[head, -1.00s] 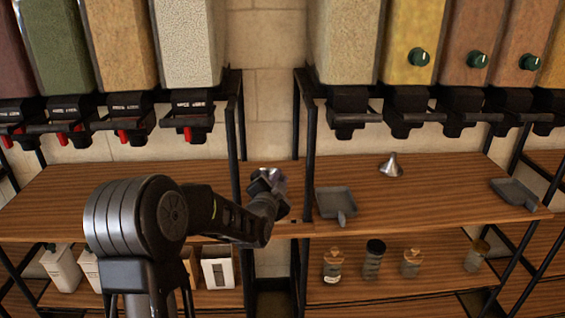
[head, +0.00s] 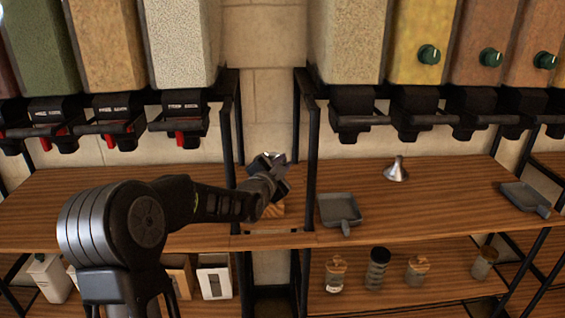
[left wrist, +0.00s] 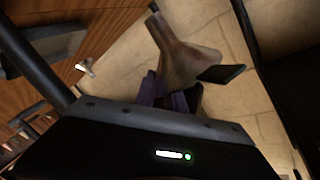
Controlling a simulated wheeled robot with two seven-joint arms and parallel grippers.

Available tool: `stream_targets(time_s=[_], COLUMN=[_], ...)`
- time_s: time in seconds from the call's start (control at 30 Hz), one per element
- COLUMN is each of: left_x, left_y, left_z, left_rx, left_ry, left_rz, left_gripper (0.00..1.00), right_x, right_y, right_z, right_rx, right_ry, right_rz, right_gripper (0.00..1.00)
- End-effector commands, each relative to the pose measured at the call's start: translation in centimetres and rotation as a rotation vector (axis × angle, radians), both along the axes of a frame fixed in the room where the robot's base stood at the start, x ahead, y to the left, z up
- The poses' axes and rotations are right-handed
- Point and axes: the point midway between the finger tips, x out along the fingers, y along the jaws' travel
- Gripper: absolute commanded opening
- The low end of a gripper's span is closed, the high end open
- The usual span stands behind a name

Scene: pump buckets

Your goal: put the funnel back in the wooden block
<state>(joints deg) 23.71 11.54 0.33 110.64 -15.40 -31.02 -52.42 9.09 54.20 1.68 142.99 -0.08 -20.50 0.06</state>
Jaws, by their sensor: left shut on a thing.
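My left gripper (head: 277,170) is shut on a funnel (left wrist: 188,58), which fills the middle of the left wrist view with its narrow spout pointing up in the picture. In the head view the gripper hides most of this funnel. A light wooden block (head: 273,210) shows just below the gripper, at the gap between the two shelf units. The gripper and arm cover part of the block, so its hole cannot be seen. The held funnel appears above and apart from the block. My right gripper is not in view.
Another metal funnel (head: 396,171) stands on the right shelf (head: 430,205), between two grey scoops (head: 339,208) (head: 524,197). Black shelf posts (head: 310,160) stand close beside the gripper. Dispensers hang above. Jars (head: 377,268) stand on the lower shelf.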

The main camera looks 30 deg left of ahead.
Motion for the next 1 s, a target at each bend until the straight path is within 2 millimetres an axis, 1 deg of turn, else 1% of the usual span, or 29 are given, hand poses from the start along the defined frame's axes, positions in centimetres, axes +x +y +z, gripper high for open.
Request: stream_targets(time_s=[0.03, 0.3, 0.5, 1.0], left_x=[0.0, 0.0, 0.0, 0.0], left_y=[0.0, 0.0, 0.0, 0.0], left_z=[-0.6, -2.8, -3.9, -4.0], left_rx=[0.0, -0.001, 0.0, 0.0], left_ry=[0.001, 0.002, 0.001, 0.0], left_rz=[0.0, -0.001, -0.001, 0.0], left_gripper=[0.0, 0.0, 0.0, 0.0], right_x=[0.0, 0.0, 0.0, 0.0], right_y=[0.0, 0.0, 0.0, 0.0], right_z=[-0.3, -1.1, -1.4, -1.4], right_rx=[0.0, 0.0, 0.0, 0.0], right_ry=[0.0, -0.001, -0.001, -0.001], right_rz=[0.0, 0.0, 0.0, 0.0], right_gripper=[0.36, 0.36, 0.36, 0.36])
